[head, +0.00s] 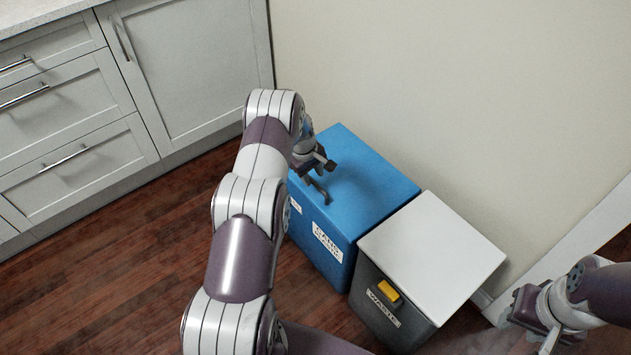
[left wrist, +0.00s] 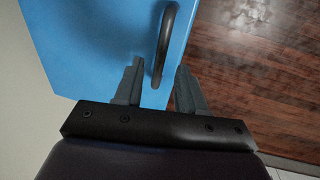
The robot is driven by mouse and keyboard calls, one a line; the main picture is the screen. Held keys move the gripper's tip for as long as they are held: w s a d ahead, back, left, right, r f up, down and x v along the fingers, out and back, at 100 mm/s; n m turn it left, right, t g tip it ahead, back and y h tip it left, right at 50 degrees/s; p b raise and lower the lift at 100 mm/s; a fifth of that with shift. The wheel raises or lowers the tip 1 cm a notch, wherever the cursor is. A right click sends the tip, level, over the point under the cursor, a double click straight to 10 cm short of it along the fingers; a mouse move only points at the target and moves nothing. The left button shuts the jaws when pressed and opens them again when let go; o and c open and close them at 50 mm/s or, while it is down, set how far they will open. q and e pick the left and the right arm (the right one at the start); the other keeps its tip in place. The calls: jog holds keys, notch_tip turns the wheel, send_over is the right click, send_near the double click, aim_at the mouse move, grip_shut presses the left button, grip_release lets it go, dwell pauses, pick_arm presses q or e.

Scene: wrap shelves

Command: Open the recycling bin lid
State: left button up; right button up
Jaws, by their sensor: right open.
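The blue recycling bin (head: 372,185) stands against the wall with its lid down and a white label on its front. A dark curved handle (left wrist: 166,38) is on its blue lid in the left wrist view. My left gripper (head: 318,164) is over the lid's front left part. In the left wrist view, its fingers (left wrist: 159,68) are apart, one on each side of the handle's near end. I cannot tell whether they touch it. My right gripper (head: 532,322) is at the lower right, away from the bins, open; its tips are partly hidden.
A grey waste bin with a white lid (head: 435,250) and a yellow tab (head: 389,291) stands close to the right of the blue bin. Light cabinets (head: 75,110) are at the left. The wall (head: 450,90) is behind. Wooden floor (head: 110,270) is clear at the front left.

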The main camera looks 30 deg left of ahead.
aim_at(314, 183)
pick_arm(q)
jog(key=shift+w+d+f, duration=0.1)
jog(key=shift+w+f, duration=0.05)
jog(key=shift+f, duration=0.6)
jog(key=shift+w+f, duration=0.1)
jog(key=shift+f, duration=0.65)
jog(key=shift+r, duration=0.1)
jog(key=shift+c, duration=0.3)
